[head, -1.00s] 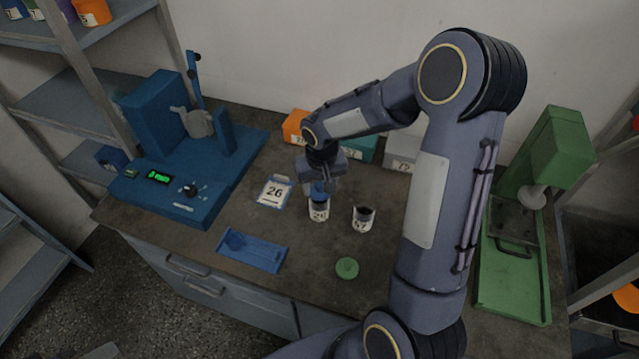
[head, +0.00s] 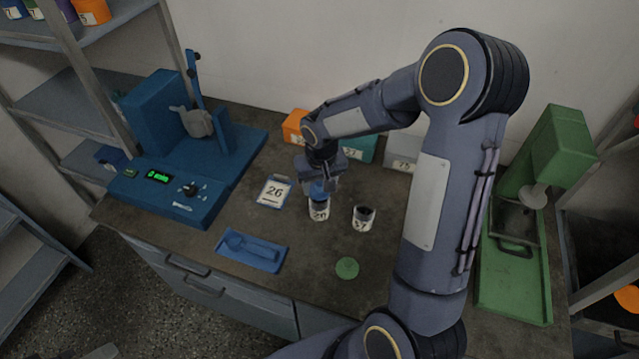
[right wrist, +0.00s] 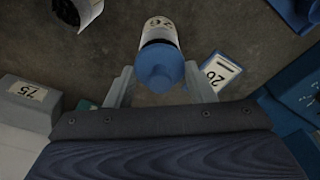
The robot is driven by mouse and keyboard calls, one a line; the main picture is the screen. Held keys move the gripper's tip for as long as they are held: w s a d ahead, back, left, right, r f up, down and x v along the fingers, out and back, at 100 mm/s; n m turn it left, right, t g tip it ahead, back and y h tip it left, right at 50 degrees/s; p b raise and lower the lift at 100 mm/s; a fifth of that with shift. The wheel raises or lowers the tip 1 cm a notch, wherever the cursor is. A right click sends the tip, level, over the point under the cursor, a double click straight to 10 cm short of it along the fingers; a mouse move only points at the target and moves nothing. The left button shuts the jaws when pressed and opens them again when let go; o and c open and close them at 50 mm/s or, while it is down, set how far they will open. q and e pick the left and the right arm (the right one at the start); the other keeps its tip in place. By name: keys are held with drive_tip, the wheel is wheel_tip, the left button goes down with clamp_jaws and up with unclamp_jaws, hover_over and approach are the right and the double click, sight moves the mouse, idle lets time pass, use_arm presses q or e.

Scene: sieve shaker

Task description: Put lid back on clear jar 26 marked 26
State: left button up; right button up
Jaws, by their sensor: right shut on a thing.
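The clear jar 26 (head: 319,211) stands upright on the bench, with a white label and dark contents. My right gripper (head: 319,187) is above it, pointing down, shut on the blue lid (head: 318,190). In the right wrist view the lid (right wrist: 160,70) sits between the two fingers, lined up over the mouth of the jar (right wrist: 160,33). I cannot tell whether the lid touches the rim. The fingers hide part of the lid in the head view. My left gripper is not in view.
A second jar (head: 363,218) stands close on the right, with a green lid (head: 347,267) in front. A card marked 26 (head: 274,191) and a blue tray (head: 251,250) lie left. A blue machine (head: 160,170) stands further left, a green press (head: 525,215) right.

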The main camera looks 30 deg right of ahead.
drive_tip(key=shift+f+b, duration=0.2)
drive_tip(key=shift+b, duration=0.3)
idle(1.2)
idle(0.3)
drive_tip(key=o, duration=1.5)
drive_tip(key=shift+r, duration=0.1)
drive_tip(key=shift+r+p, duration=2.45)
drive_tip(key=shift+r, duration=1)
clamp_jaws()
